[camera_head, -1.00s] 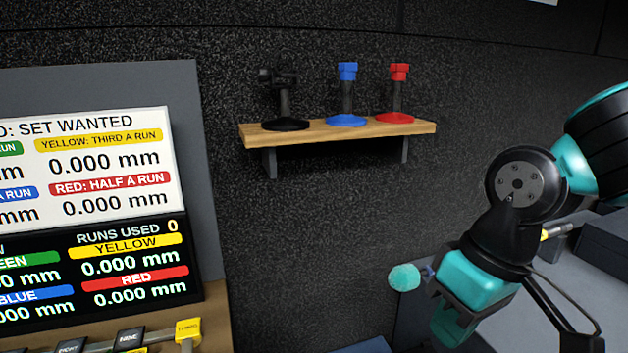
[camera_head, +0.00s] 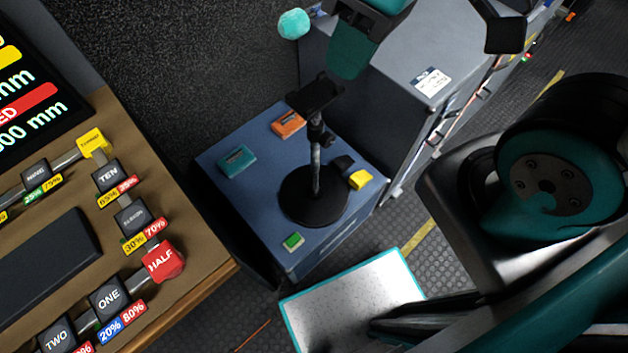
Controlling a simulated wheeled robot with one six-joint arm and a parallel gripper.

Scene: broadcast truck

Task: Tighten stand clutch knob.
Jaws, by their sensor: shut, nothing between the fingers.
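A black stand (camera_head: 315,172) with a round base, a thin pole and a flat dark plate on top stands upright on a low blue-grey cabinet (camera_head: 225,195). A small dark joint (camera_head: 317,130) sits high on the pole, just below the plate. It may hold the clutch knob, but the knob is too dark and small to make out. My gripper (camera_head: 350,55), teal and black, is partly cut off by the top edge. In the picture it appears above and right of the stand's plate, apart from it. It is shut and empty.
Small orange (camera_head: 288,123), teal (camera_head: 237,160), green (camera_head: 293,242) and yellow (camera_head: 360,180) items lie around the stand. A taller grey cabinet (camera_head: 395,120) stands behind. A keyed wooden desk (camera_head: 205,270) is left; a white teal-edged panel (camera_head: 350,295) is in front.

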